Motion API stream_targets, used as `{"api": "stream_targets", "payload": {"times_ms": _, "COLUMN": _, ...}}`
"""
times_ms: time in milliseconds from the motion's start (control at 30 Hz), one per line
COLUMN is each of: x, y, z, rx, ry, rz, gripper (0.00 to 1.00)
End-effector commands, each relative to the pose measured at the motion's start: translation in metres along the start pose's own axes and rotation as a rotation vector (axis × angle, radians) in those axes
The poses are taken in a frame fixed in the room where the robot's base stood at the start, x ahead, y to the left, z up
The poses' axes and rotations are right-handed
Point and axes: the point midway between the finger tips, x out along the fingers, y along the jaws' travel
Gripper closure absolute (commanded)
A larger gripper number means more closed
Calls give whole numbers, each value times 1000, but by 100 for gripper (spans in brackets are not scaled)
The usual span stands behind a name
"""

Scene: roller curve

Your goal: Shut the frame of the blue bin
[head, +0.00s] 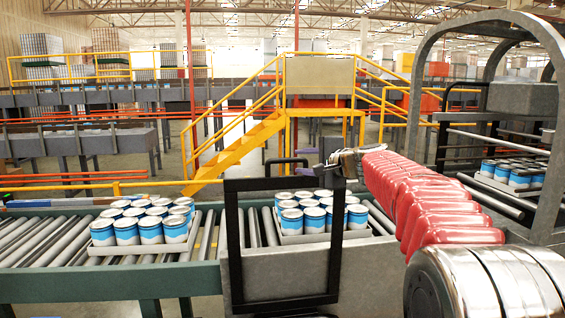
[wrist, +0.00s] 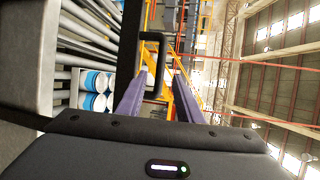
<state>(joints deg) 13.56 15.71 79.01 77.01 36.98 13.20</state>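A black rectangular frame (head: 232,240) stands upright and open at the front of the conveyor, before a grey tray (head: 300,239) of blue-and-white cans (head: 313,220). I see no clearly blue bin; the blue is on the cans. My gripper (head: 288,157) is at the frame's top edge, near its right corner. In the wrist view, its two purple fingers (wrist: 163,75) are apart. A black handle loop (wrist: 168,50) shows just beyond the fingertips, close to the left one. I cannot tell whether they touch. Cans (wrist: 96,92) show at left in the wrist view.
Another tray of cans (head: 143,225) sits on the rollers (head: 40,240) to the left. A grey arch (head: 415,80) stands at right, with more cans (head: 510,172) beyond it. Yellow stairs (head: 235,145) rise behind the conveyor. The space above the trays is free.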

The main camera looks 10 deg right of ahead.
Motion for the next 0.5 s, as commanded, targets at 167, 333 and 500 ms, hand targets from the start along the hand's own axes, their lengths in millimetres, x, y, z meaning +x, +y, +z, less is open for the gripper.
{"api": "stream_targets", "payload": {"times_ms": 167, "x": 22, "y": 2, "z": 0, "rx": 0, "ry": 0, "rz": 2, "gripper": 67}}
{"api": "stream_targets", "payload": {"times_ms": 333, "x": 43, "y": 2, "z": 0, "rx": -1, "ry": -1, "rz": 2, "gripper": 67}}
{"api": "stream_targets", "payload": {"times_ms": 500, "x": 63, "y": 2, "z": 0, "rx": -1, "ry": 0, "rz": 2, "gripper": 67}}
